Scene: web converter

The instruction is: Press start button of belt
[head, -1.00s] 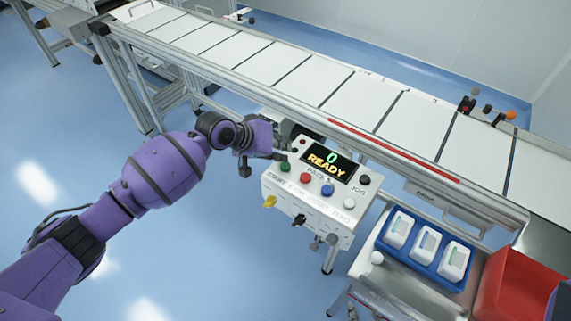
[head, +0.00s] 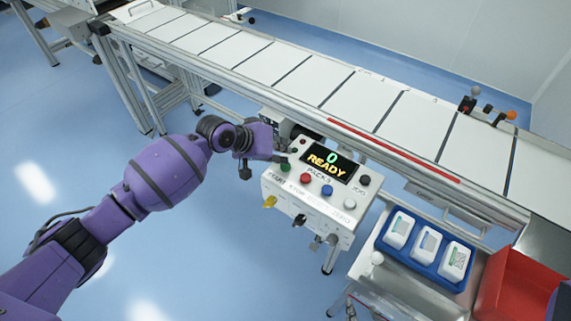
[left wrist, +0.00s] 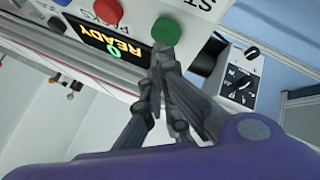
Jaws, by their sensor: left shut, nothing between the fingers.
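The white control box (head: 310,200) stands in front of the conveyor belt (head: 345,100). Its display (head: 328,166) reads "0 READY". The green start button (head: 286,168) is at the box's left, above the START label, and also shows in the left wrist view (left wrist: 166,31). My left gripper (head: 284,157) is shut and empty, with its tips just by the green button. In the left wrist view its closed tips (left wrist: 163,50) overlap the button's lower edge in the picture; I cannot tell whether they touch it. My right gripper is out of view.
Red (head: 305,178), blue (head: 327,190) and white (head: 349,204) buttons and a black knob (head: 364,180) share the panel. A blue tray (head: 410,258) with white packs and a red bin (head: 520,290) stand at the right.

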